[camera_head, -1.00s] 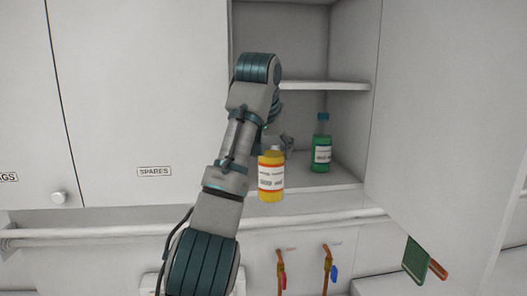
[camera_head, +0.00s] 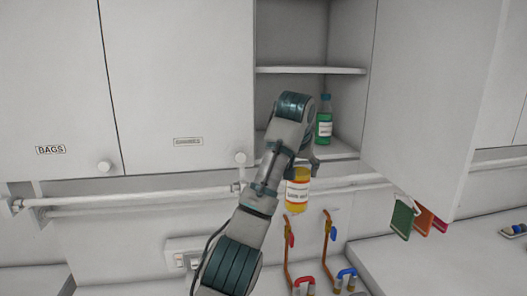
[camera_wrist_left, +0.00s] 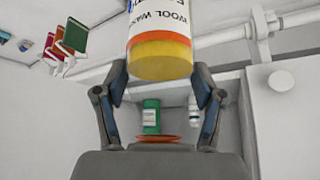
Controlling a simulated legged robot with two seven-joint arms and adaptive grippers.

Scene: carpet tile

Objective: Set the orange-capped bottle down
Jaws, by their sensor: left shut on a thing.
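My left gripper (camera_head: 302,163) is shut on a yellow bottle (camera_head: 297,193) with a white label and an orange band. In the head view, the bottle hangs roughly upright in front of and below the open cupboard's lower shelf (camera_head: 340,150), overlapping the white rail. Its upper end is hidden by my gripper, so I cannot see its cap. In the left wrist view, the bottle (camera_wrist_left: 160,57) shows between the two fingers, its yellow end facing the camera. My right gripper is not in view.
A green bottle (camera_head: 324,122) with a blue cap stands on the lower shelf. An open cupboard door (camera_head: 425,100) is at the right. A white rail (camera_head: 140,196) runs below the cupboards. Taps (camera_head: 330,240) and hanging books (camera_head: 403,217) are lower down.

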